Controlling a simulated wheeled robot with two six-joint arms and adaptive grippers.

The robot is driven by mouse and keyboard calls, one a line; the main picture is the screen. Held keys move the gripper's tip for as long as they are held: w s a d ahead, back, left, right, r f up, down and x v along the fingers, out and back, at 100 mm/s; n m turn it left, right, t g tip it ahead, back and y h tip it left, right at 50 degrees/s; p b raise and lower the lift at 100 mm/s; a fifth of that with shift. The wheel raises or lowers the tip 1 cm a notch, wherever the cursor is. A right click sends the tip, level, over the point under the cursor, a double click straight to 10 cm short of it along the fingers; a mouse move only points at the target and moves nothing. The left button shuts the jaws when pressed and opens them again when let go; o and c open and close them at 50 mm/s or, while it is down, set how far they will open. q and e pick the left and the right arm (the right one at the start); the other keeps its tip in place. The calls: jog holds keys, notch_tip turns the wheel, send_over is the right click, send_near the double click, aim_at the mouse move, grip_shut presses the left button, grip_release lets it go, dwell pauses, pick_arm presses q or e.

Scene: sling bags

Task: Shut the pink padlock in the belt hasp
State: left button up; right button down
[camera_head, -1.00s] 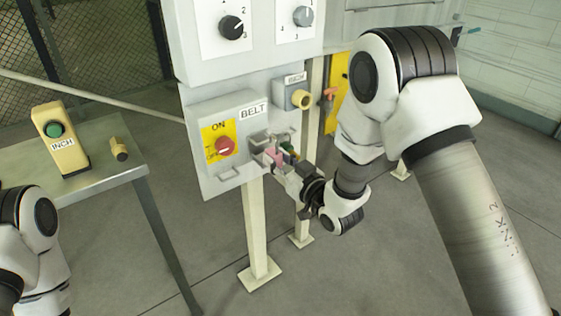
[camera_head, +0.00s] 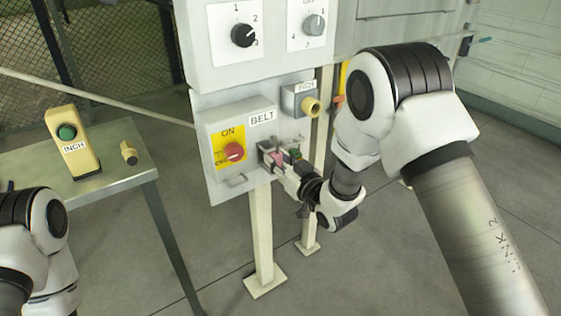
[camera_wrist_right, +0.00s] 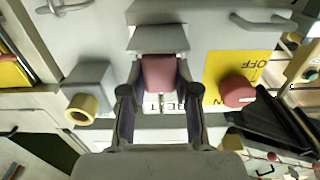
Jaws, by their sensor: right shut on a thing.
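The pink padlock (camera_head: 280,157) is between the fingers of my right gripper (camera_head: 283,163), at the right side of the grey BELT switch box. In the right wrist view its pink body (camera_wrist_right: 158,74) sits between the fingertips of my right gripper (camera_wrist_right: 158,100), which is shut on it. A grey block (camera_wrist_right: 158,38) lies directly beyond the padlock and hides its shackle. I cannot tell whether the shackle is through the hasp or closed. The red ON/OFF knob (camera_head: 233,152) is left of the gripper. My left gripper is outside the views; only part of my left arm shows.
A grey box with a yellowish button (camera_head: 311,107) is mounted above right of the gripper. A metal loop (camera_head: 236,181) hangs below the switch. Open floor lies below the panel.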

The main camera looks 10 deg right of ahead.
jog(key=shift+w+f, duration=0.1)
jog(key=shift+f, duration=0.05)
dwell(0.4)
jog(key=shift+c, duration=0.7)
grip_release()
jog(key=v, duration=0.7)
dwell(0.3)
